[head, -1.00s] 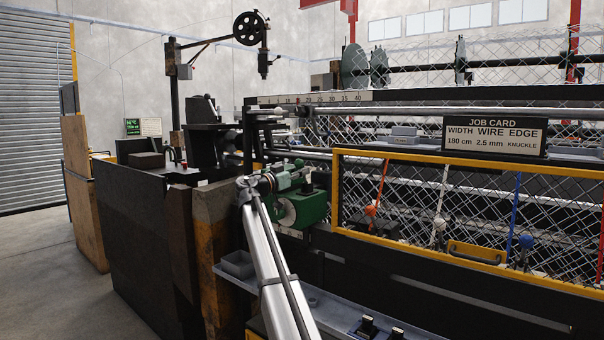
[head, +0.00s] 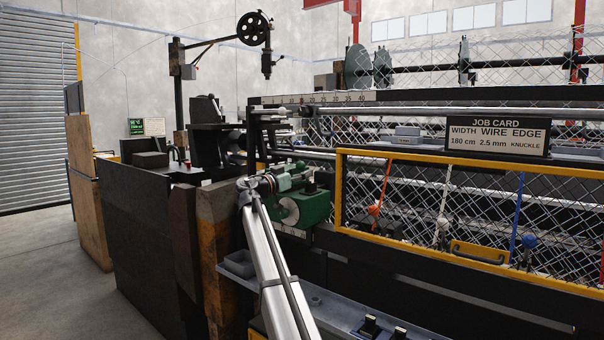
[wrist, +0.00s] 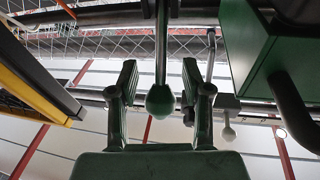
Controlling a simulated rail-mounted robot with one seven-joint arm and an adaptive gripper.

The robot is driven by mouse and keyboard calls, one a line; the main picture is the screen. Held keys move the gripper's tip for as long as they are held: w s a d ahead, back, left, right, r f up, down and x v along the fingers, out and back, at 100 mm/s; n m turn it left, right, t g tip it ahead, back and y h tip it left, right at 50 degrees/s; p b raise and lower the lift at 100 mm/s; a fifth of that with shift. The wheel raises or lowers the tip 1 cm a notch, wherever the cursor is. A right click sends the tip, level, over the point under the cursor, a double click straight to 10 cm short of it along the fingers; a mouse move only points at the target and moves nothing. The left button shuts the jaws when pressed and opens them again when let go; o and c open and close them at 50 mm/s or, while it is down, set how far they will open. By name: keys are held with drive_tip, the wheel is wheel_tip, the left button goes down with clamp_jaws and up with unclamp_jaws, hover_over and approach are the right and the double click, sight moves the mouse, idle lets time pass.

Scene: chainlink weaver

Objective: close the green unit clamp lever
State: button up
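The green unit (head: 315,207) sits at the left end of the machine, beside the yellow-framed guard. In the wrist view a green housing (wrist: 246,55), which looks like part of it, fills the upper right. A lever with a round greenish knob (wrist: 160,100) stands between the fingers of my gripper (wrist: 160,75). Gaps show on both sides of the knob, so neither finger appears to touch it. In the head view my gripper (head: 303,174) is at the top of the green unit, fingers partly hidden. Whether this is the clamp lever's open or closed position I cannot tell.
The yellow guard frame (head: 347,185) with mesh stands right of the green unit. A grey ledge (head: 340,309) with a small tray (head: 239,263) runs below my arm. In the wrist view a pale ball knob (wrist: 228,133) hangs close to the right finger.

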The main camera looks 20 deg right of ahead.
drive_tip(key=shift+r, duration=0.15)
drive_tip(key=v, duration=1.2)
drive_tip(key=shift+w, duration=0.1)
